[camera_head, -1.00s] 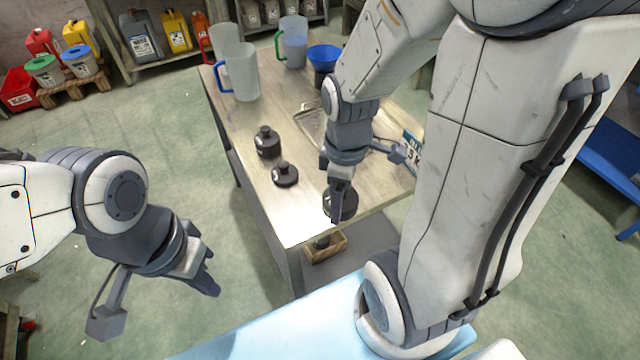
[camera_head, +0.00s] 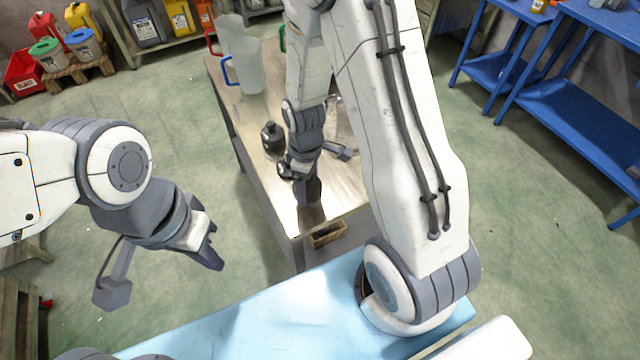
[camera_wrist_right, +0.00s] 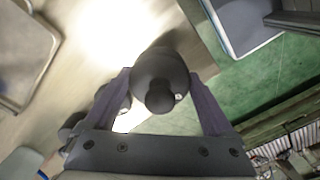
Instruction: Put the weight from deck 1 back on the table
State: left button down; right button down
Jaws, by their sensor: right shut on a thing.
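My right gripper (camera_head: 309,194) is low over the near end of the wooden table (camera_head: 285,210). In the right wrist view it is shut on a dark round weight (camera_wrist_right: 160,75) with a knob on top, one finger on each side. I cannot tell whether this weight touches the table. Another black weight (camera_head: 272,138) stands on the table, left of my right arm. Dark shapes, probably weights, lie beside the left finger in the wrist view. My left gripper (camera_head: 212,252) hangs over the floor, left of the table; its jaw gap is unclear. I cannot identify deck 1.
Clear jugs (camera_head: 247,75) stand at the table's far end. A metal-framed tray (camera_wrist_right: 22,60) lies near the held weight, partly hidden by my arm in the head view. A wooden box (camera_head: 327,234) is below the table's front edge. Blue benches (camera_head: 570,115) stand right.

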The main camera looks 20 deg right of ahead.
jog(key=shift+w+a+f, duration=0.1)
jog(key=shift+w, duration=0.15)
jog(key=shift+f, duration=2)
jog(key=shift+f, duration=0.2)
grip_release()
notch_tip(320, 180, up, 12)
jog(key=shift+s+a+r, duration=0.1)
jog(key=s+a+r+m, duration=0.1)
jog(key=s+a+r, duration=0.4)
jog(key=s, duration=0.4)
jog(key=s+a+r+m+y, duration=0.1)
jog(key=s+a+r, duration=0.5)
jog(key=s, duration=0.3)
jog(key=shift+a+r, duration=0.3)
jog(key=shift+a, duration=0.35)
